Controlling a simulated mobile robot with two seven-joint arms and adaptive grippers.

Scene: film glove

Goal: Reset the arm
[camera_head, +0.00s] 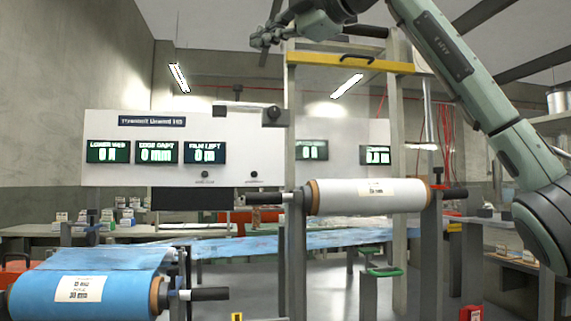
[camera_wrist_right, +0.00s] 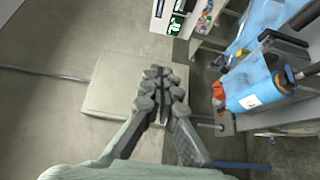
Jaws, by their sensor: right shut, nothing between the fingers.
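My right arm comes in from the right edge of the head view and arches over the top. My right gripper (camera_head: 268,38) is high at the top middle, in front of the wall and above the display panel. In the wrist view the right gripper (camera_wrist_right: 160,78) has its fingers together with nothing between them. It touches nothing that I can see. My left gripper shows in neither view.
A white roll (camera_head: 340,196) rests on the grey frame under a yellow crossbar (camera_head: 350,63). A blue film roll (camera_head: 60,297) is at the lower left, with film running back. A display panel (camera_head: 130,178) stands behind. The wrist view shows a beige block (camera_wrist_right: 110,85) below the gripper.

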